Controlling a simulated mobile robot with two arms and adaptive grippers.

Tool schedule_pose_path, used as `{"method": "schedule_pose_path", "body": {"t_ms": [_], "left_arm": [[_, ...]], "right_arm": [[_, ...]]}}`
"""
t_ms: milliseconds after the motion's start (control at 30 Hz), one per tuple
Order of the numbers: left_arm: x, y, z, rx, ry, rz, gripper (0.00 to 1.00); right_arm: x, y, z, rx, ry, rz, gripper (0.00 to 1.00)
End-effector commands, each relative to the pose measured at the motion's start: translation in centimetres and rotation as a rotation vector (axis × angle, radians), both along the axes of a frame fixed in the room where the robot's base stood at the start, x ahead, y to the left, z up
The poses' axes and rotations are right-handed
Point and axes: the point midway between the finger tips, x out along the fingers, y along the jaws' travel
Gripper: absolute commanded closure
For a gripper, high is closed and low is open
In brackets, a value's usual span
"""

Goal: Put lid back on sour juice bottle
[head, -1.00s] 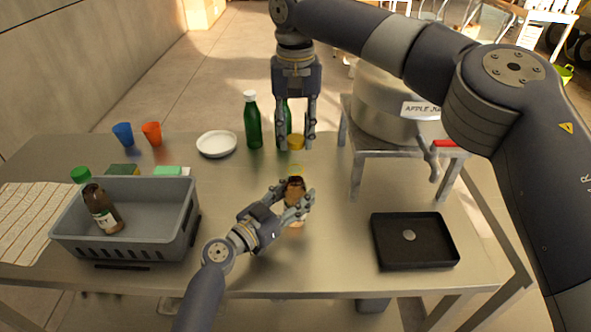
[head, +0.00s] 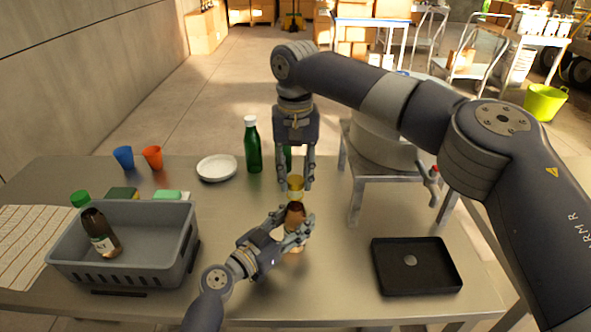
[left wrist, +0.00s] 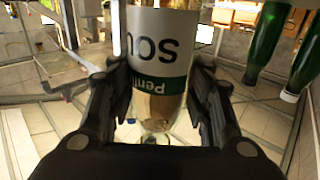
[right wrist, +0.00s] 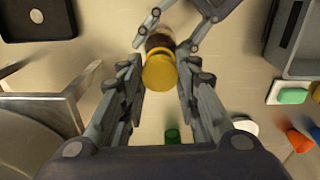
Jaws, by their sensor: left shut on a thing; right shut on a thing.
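My left gripper (head: 296,233) is shut on the sour juice bottle (head: 293,214), a clear bottle with amber-brown contents, held upright over the table. In the left wrist view the bottle (left wrist: 162,55) is between the fingers, its "SOU" label upside down. My right gripper (head: 295,180) points down, shut on the gold-yellow lid (head: 295,183) directly above the bottle's neck. In the right wrist view the lid (right wrist: 159,71) is between the fingertips and covers the bottle mouth from sight. Whether lid and bottle touch I cannot tell.
A grey crate (head: 125,272) holding a dark bottle (head: 99,232) stands left. A black tray (head: 415,285) lies right. Behind are a green bottle (head: 252,145), a white plate (head: 216,168), and blue (head: 123,157) and orange (head: 153,157) cups. The press stand (head: 358,190) is right of my right gripper.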

Motion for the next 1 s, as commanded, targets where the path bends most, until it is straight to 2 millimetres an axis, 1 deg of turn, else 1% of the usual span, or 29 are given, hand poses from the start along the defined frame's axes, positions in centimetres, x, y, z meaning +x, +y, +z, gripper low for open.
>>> {"method": "schedule_pose_path", "body": {"t_ms": [33, 133, 633, 1000], "left_arm": [[0.0, 0.0, 0.0, 0.0, 0.0, 0.0, 0.97], [0.0, 0.0, 0.0, 0.0, 0.0, 0.0, 0.97], [0.0, 0.0, 0.0, 0.0, 0.0, 0.0, 0.97], [0.0, 0.0, 0.0, 0.0, 0.0, 0.0, 0.97]], "right_arm": [[0.0, 0.0, -0.4, 0.001, 0.002, 0.0, 0.78], [0.0, 0.0, -0.7, 0.002, 0.001, 0.001, 0.78], [0.0, 0.0, -0.7, 0.001, 0.0, 0.001, 0.78], [-0.1, 0.0, -1.5, 0.001, 0.002, 0.002, 0.78]]}}
